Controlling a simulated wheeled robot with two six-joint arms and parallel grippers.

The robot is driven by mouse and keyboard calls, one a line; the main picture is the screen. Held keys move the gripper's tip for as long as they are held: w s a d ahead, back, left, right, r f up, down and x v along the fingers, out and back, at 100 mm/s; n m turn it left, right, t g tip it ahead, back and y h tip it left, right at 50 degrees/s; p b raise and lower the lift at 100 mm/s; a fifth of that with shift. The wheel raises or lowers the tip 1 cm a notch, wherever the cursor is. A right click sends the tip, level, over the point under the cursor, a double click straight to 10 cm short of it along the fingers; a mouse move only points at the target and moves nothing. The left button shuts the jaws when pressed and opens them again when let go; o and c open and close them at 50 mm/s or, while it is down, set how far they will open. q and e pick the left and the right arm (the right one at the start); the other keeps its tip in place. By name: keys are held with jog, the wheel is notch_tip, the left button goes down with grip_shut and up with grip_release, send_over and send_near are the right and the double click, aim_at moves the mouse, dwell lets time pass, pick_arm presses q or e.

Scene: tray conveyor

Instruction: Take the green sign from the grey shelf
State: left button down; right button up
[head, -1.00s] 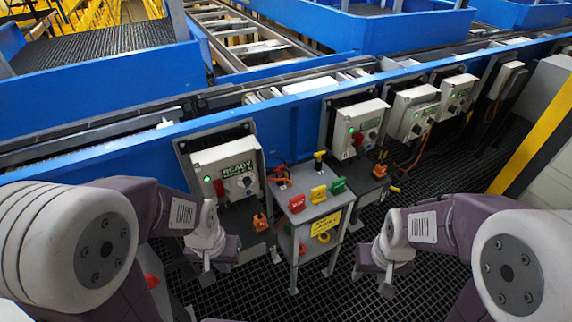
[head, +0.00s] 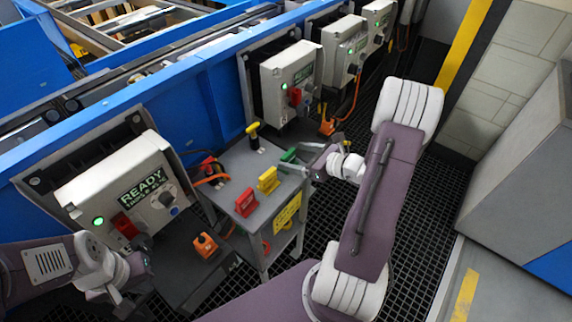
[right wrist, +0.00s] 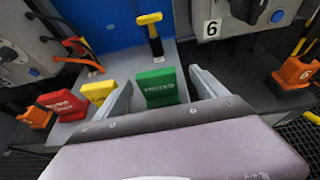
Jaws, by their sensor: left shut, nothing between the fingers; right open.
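The green sign (head: 288,157) stands at the right end of the grey shelf (head: 228,165), partly hidden by my right gripper in the head view. My right gripper (head: 314,163) is open at the shelf's right edge. In the right wrist view the green sign (right wrist: 158,88) shows upright between the two open fingers of the right gripper (right wrist: 161,80). I cannot tell whether they touch it. My left gripper (head: 135,272) is shut and empty at the lower left, in front of the control box reading READY.
A yellow sign (head: 268,180) and a red sign (head: 245,202) stand left of the green one. A yellow-topped handle (head: 253,134) rises behind them. Control boxes (head: 291,84) line the blue conveyor side. An orange device (head: 205,245) sits left of the shelf.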

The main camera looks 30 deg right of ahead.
jog(key=shift+w+a+f, duration=0.15)
jog(key=shift+w+f, duration=0.15)
jog(key=shift+w, duration=0.05)
jog(key=x, duration=0.2)
jog(key=b+x, duration=0.1)
jog(key=x, duration=0.2)
jog(key=shift+s+a+f, duration=0.1)
jog(key=shift+s+a, duration=0.05)
jog(key=shift+a, duration=0.2)
jog(key=c, duration=1.6)
